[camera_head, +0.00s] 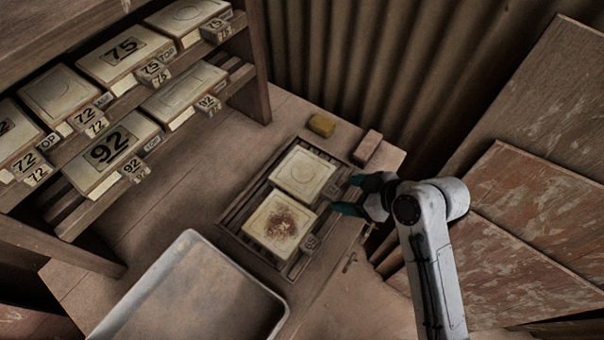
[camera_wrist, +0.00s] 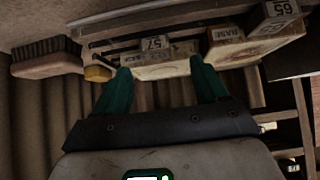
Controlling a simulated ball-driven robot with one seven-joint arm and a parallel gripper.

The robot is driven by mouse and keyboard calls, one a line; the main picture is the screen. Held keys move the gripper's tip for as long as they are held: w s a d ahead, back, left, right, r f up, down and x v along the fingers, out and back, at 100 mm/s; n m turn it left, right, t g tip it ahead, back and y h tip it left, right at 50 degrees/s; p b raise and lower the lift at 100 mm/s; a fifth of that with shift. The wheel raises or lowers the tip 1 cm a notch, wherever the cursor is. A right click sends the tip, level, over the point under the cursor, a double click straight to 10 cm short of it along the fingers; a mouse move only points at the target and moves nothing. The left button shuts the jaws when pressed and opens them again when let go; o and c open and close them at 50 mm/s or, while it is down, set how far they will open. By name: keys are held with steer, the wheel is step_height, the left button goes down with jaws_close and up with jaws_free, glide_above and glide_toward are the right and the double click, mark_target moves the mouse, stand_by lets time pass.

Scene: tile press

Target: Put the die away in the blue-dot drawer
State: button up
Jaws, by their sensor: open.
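Two pale square blocks sit in a dark slatted tray on the bench: a cream one with a faint ring (camera_head: 302,173) and one with a rusty brown stain (camera_head: 279,222). In the wrist view a block tagged 57 (camera_wrist: 160,70) lies just beyond the fingertips. To its right is a block tagged BASE (camera_wrist: 228,50), with a 65 tag (camera_wrist: 279,9) above it. I cannot tell which block is the die. My gripper (camera_head: 348,195) has teal fingers, open and apart, at the tray's right side; nothing is visibly held. No blue dot shows on any drawer.
A shelf (camera_head: 185,125) with several numbered blocks stands at left. A metal tray (camera_head: 195,290) is in front. A small handle (camera_head: 349,262) is on the bench front. Boards (camera_head: 530,210) lean at right.

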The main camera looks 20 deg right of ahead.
mark_target(332, 191)
steer(key=shift+p+x, duration=0.5)
steer(key=shift+x, duration=2.15)
steer(key=shift+w+d, duration=0.1)
steer(key=shift+d, duration=0.1)
jaws_close()
